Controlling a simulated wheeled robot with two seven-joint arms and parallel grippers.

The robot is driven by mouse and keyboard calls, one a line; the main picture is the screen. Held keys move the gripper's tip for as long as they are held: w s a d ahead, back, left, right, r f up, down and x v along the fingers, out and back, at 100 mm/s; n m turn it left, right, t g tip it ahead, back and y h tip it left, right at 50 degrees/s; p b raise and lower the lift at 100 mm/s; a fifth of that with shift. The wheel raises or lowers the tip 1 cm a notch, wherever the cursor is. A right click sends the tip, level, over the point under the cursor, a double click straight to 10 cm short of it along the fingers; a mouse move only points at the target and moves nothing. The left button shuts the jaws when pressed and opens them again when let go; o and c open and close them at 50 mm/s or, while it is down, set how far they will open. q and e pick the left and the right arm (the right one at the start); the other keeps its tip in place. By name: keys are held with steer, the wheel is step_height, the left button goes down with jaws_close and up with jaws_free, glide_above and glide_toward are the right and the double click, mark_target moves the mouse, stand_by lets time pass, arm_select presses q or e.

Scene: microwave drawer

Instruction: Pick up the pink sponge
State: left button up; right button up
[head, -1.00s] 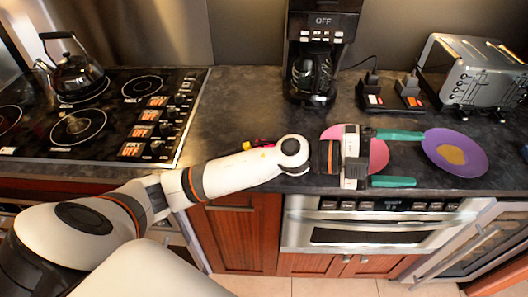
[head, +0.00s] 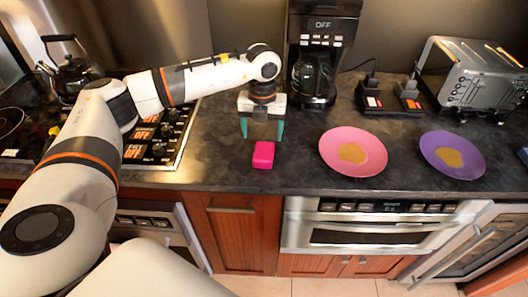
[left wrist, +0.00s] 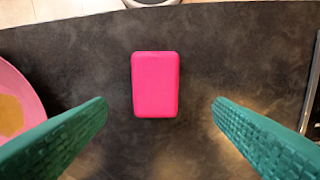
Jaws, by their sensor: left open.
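The pink sponge (head: 263,155) lies flat on the dark counter near its front edge, left of the pink plate. In the left wrist view the sponge (left wrist: 155,85) sits between the two green fingers but farther off, with clear space on both sides. My left gripper (head: 262,133) points down over the counter, just behind the sponge, with its green fingers spread and nothing between them. It also shows in the left wrist view (left wrist: 158,113). My right gripper is not in view.
A pink plate (head: 341,165) and a purple plate (head: 467,169) stand to the right, each with a tan patch. A coffee maker (head: 311,90) stands behind. A toaster (head: 470,75) is at the back right. The stove (head: 165,140) and kettle (head: 75,78) are left.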

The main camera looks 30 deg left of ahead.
mark_target(264, 150)
arm_select(q)
steer(key=shift+f, duration=0.95)
steer(key=f+p, duration=0.1)
steer(key=f, duration=0.2)
steer(key=f+p, duration=0.1)
steer(key=shift+s+d+f+p, duration=0.2)
steer(key=shift+d+f+p, duration=0.1)
steer(key=shift+d+f, duration=0.1)
steer(key=shift+f, duration=0.35)
steer(key=shift+c, duration=0.4)
steer(key=c, duration=0.9)
